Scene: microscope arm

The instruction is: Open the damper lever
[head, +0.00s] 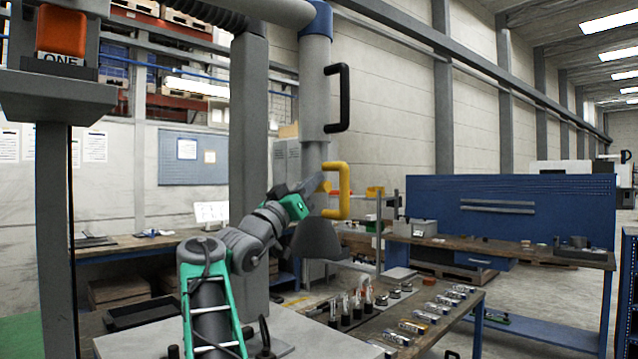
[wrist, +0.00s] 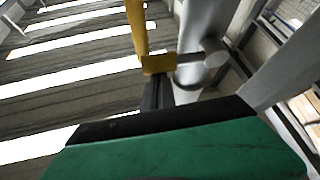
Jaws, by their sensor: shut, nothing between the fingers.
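A yellow C-shaped handle (head: 345,190), which I take for the damper lever, is on the lower part of a grey vertical duct (head: 315,95). In the wrist view, the yellow bar (wrist: 138,28) ends in a yellow block beside a grey rod on the duct. My gripper (head: 322,186) is at the left side of the handle. In the wrist view, my dark fingers (wrist: 157,88) are together and point at the yellow block; I cannot tell whether they touch it. A black C-shaped handle (head: 342,97) is higher on the duct.
A flared grey hood (head: 318,242) hangs at the duct's bottom. A grey column (head: 250,160) stands left of the duct. Below right is a wooden bench (head: 440,325) with bottles and small metal parts. An orange button box (head: 62,35) is at the far left.

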